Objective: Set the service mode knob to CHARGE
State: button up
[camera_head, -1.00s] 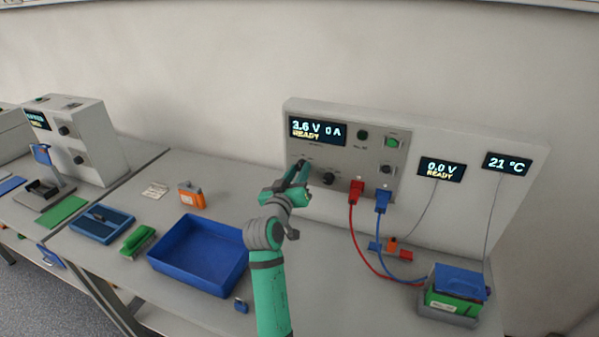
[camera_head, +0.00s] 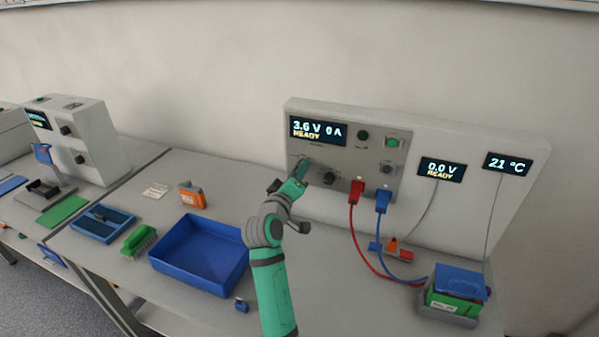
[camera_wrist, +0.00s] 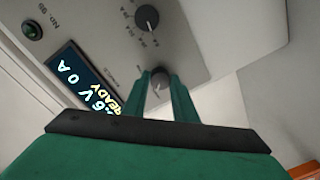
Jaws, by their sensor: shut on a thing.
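My gripper (camera_head: 301,168) is at the left of the cycler's front panel. In the wrist view its two green fingers stand on either side of a dark round knob (camera_wrist: 159,78) and are shut on it. The panel display (camera_head: 318,130) reads 3.6 V, 0 A, READY.
Red plug (camera_head: 356,189) and blue plug (camera_head: 383,199), with hanging cables, are right of the knobs. A battery in a holder (camera_head: 456,293) stands at the bench's right. A blue tray (camera_head: 200,283) lies to the left of my arm.

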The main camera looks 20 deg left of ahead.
jog(key=shift+a+r, duration=0.1)
jog(key=shift+a, duration=0.05)
jog(key=o, duration=1)
jog(key=shift+o, duration=0.2)
jog(key=s, duration=1)
jog(key=shift+s, duration=0.35)
jog(key=shift+d+r, duration=0.1)
jog(key=shift+d, duration=0.1)
jog(key=shift+a, duration=0.15)
